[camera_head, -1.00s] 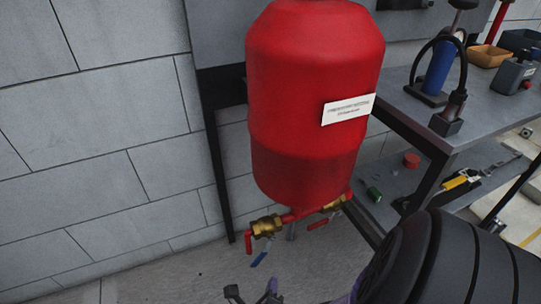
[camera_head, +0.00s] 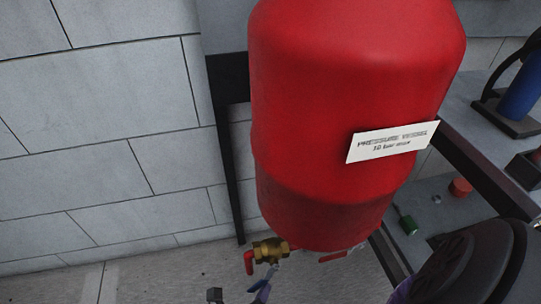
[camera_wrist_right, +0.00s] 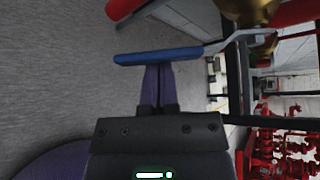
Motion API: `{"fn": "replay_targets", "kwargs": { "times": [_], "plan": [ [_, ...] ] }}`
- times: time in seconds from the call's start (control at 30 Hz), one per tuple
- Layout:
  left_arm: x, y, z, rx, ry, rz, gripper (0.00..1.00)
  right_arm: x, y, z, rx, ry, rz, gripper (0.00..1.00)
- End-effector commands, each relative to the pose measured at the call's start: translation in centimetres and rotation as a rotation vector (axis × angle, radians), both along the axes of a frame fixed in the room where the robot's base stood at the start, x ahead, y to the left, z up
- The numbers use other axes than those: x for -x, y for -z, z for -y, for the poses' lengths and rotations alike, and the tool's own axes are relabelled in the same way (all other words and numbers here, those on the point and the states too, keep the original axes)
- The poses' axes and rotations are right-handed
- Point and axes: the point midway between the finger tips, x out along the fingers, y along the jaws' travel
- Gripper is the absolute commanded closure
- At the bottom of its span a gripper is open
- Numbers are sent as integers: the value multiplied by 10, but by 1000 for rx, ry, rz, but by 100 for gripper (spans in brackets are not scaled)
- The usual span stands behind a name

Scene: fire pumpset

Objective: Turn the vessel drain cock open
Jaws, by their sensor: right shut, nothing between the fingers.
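The red pressure vessel (camera_head: 345,120) hangs with brass valve fittings below it. A brass cock (camera_head: 268,250) at its lower left carries a red handle (camera_head: 249,263). A blue lever (camera_head: 271,272) hangs below the brass; in the right wrist view the lever (camera_wrist_right: 158,56) lies across the picture, its bent metal arm reaching towards brass at top right. My right gripper (camera_wrist_right: 158,68) is shut and empty, its purple fingertips right at the blue lever; I cannot tell whether they touch. It also shows at the bottom of the head view (camera_head: 264,286). My left gripper is not in view.
Another red handle (camera_head: 335,256) shows under the vessel's right side. A bench (camera_head: 490,125) with a lower shelf stands at right, bearing a blue cylinder (camera_head: 522,92). A block wall (camera_head: 100,120) is behind.

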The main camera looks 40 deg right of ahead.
Motion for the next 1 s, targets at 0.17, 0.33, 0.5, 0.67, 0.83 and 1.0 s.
{"fn": "replay_targets", "kwargs": {
  "times": [0.17, 0.33, 0.5, 0.67, 0.83, 1.0],
  "plan": [
    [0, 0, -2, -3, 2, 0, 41, 0, 0, 0, 0, 0, 0, 100],
    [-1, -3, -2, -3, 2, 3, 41, -1, -2, -1, -16, 0, 11, 100],
    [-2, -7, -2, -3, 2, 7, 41, -3, -3, -3, -50, -1, 32, 100],
    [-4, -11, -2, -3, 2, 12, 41, -4, -6, -5, -83, -1, 54, 100],
    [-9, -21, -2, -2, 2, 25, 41, -7, -12, -10, -157, 0, 100, 100],
    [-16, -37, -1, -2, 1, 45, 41, -12, -22, -17, -281, -1, 179, 100]
  ]
}}
